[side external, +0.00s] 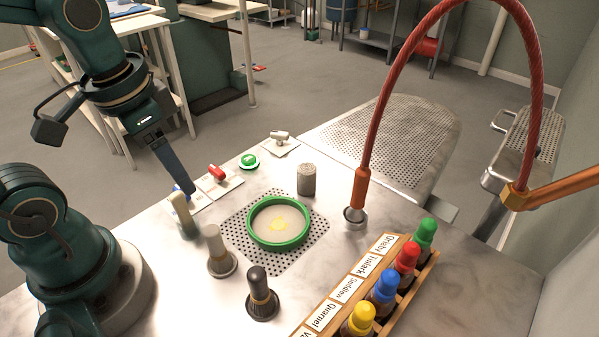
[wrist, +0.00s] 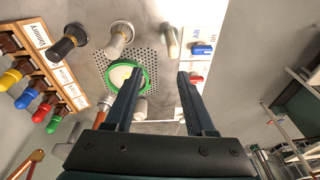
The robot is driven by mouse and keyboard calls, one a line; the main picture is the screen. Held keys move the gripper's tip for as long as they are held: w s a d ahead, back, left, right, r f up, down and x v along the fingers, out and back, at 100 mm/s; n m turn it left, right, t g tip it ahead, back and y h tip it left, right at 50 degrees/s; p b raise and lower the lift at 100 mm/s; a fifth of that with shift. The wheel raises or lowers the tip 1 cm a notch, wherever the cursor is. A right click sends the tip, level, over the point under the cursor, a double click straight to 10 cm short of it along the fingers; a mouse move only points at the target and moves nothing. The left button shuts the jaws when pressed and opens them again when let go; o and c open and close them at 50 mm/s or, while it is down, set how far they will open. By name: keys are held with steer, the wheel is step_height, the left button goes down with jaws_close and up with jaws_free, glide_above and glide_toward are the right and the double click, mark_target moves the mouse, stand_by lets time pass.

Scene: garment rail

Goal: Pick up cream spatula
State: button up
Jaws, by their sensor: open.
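The spatula lies beyond the fingertips there, apart from both. Its lower end is hard to make out.
The green-rimmed dish (side external: 252,233) sits on a perforated patch. Blue and red switches (side external: 216,172) lie behind. A red hose (side external: 375,130) arches over the right side, beside a rack of colour-capped bottles (side external: 384,285).

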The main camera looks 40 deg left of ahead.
mark_target(175, 193)
steer(key=a+f+g, duration=0.1)
steer(key=a+f+n+g, duration=0.1)
steer(key=f, duration=0.1)
steer(key=shift+s+a, duration=0.1)
steer(key=shift+s, duration=0.1)
steer(key=shift+f, duration=2.45)
jaws_close()
